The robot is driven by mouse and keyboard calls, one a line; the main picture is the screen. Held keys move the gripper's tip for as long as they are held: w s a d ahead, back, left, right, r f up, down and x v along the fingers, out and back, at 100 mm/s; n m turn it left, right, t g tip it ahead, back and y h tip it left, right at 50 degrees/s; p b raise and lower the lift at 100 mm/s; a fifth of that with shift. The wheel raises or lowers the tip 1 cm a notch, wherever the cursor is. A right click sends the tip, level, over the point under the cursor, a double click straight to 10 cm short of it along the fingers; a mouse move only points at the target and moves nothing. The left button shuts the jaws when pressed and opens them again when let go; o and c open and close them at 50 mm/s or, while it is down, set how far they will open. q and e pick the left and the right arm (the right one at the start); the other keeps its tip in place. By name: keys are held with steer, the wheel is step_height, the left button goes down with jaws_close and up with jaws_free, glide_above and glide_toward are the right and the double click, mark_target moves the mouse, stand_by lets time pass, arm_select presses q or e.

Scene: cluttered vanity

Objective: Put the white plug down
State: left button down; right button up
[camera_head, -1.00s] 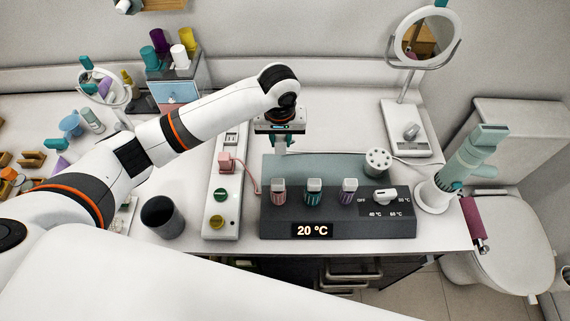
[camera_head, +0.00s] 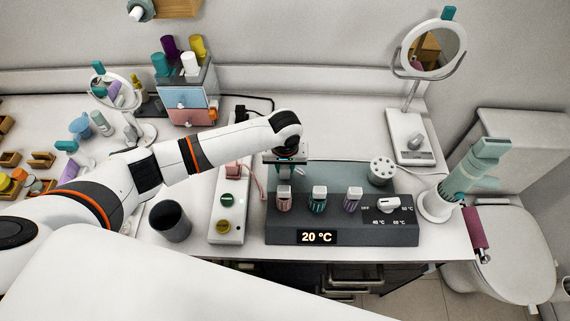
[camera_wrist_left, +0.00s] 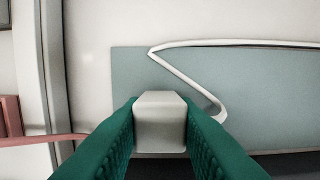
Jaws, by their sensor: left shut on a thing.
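The white plug (camera_wrist_left: 160,122) is between the green fingers of my left gripper (camera_wrist_left: 160,104) in the left wrist view. In the head view my left gripper (camera_head: 285,172) is over the left part of the grey-green mat (camera_head: 335,174), just behind the pink capped item on the dark heater unit. There the plug is mostly hidden by the gripper. A white cord (camera_wrist_left: 240,43) lies bent across the mat. I cannot tell whether the plug touches the mat. My right gripper is not in view.
The power strip (camera_head: 227,208) with a pink plug (camera_head: 234,170) stands left of the mat. The dark heater unit (camera_head: 290,232) is in front, reading 20 °C. A white holed cup (camera_head: 381,168) stands at the mat's right. A dark cup (camera_head: 170,222) is left.

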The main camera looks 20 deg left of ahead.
mark_target(285, 170)
arm_select(q)
steer(key=shift+f, duration=0.2)
steer(key=c, duration=1.2)
jaws_free()
steer(key=shift+o, duration=0.3)
steer(key=shift+r, duration=0.4)
step_height(285, 170, up, 12)
steer(key=s+b, duration=0.1)
steer(key=shift+s+d, duration=0.2)
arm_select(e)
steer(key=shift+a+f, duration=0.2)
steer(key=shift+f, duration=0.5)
arm_select(q)
steer(key=shift+f, duration=0.15)
